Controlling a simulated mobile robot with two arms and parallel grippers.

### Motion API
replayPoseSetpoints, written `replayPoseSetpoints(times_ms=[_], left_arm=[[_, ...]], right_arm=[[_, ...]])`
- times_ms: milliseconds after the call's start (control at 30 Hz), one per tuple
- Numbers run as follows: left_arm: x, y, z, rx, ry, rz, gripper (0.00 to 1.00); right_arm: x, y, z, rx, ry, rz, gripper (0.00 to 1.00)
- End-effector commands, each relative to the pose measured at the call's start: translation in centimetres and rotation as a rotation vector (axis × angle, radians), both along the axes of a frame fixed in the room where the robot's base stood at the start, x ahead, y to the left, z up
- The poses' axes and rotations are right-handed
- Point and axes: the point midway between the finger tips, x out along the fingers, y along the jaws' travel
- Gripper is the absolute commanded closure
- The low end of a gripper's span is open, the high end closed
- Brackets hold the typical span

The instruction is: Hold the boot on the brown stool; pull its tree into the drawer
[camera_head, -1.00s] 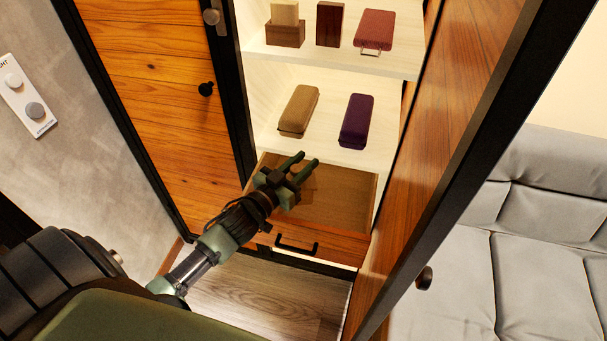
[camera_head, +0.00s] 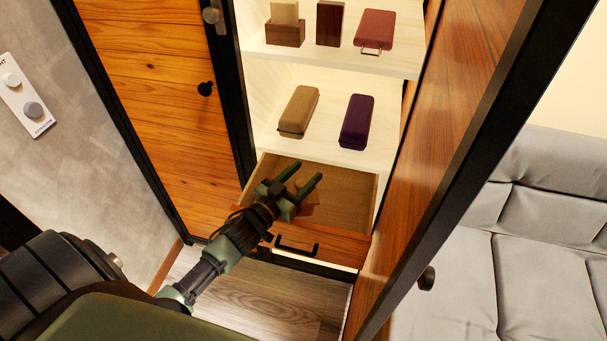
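My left gripper (camera_head: 305,181) is open, with nothing between its two green fingers. It is over the open wooden drawer (camera_head: 345,191) at the bottom of the cabinet, near the drawer's left part. The visible part of the drawer's floor is bare; the gripper and arm hide some of it. A dark bar handle (camera_head: 297,247) is on the drawer's front. No boot, boot tree or brown stool shows in this view. My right gripper is not in view.
The shelf above holds a tan case (camera_head: 299,110) and a purple case (camera_head: 356,121). The top shelf holds wooden blocks (camera_head: 329,23) and a red case (camera_head: 375,29). An open cabinet door (camera_head: 470,130) stands at right, before a grey cushioned seat (camera_head: 545,250).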

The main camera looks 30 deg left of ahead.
Motion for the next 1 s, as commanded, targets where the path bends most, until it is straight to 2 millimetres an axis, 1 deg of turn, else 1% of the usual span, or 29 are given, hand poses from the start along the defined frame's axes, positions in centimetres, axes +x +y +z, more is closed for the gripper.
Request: replayPoseSetpoints(times_ms=[200, 267, 333, 500, 700, 833, 1000], left_arm=[[-0.2, 0.0, 0.6, -0.001, 0.001, 0.0, 0.49], [-1.1, 0.2, 0.3, -0.001, 0.003, 0.001, 0.49], [-2.3, 0.3, 0.3, 0.0, 0.003, 0.0, 0.49], [-6.1, 0.9, 0.2, 0.001, 0.005, 0.001, 0.49], [-9.9, 1.4, 0.3, -0.001, 0.003, 0.001, 0.49], [-11.3, 1.6, 0.4, 0.0, 0.001, 0.001, 0.49], [-11.9, 1.7, 0.5, 0.0, -0.001, 0.0, 0.49]], right_arm=[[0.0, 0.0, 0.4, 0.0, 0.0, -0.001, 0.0], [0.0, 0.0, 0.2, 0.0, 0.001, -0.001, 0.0], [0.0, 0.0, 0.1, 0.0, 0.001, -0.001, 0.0], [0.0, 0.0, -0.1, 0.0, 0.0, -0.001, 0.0], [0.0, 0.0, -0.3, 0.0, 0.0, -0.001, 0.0], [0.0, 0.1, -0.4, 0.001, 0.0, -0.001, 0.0], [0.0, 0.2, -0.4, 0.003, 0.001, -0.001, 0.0]])
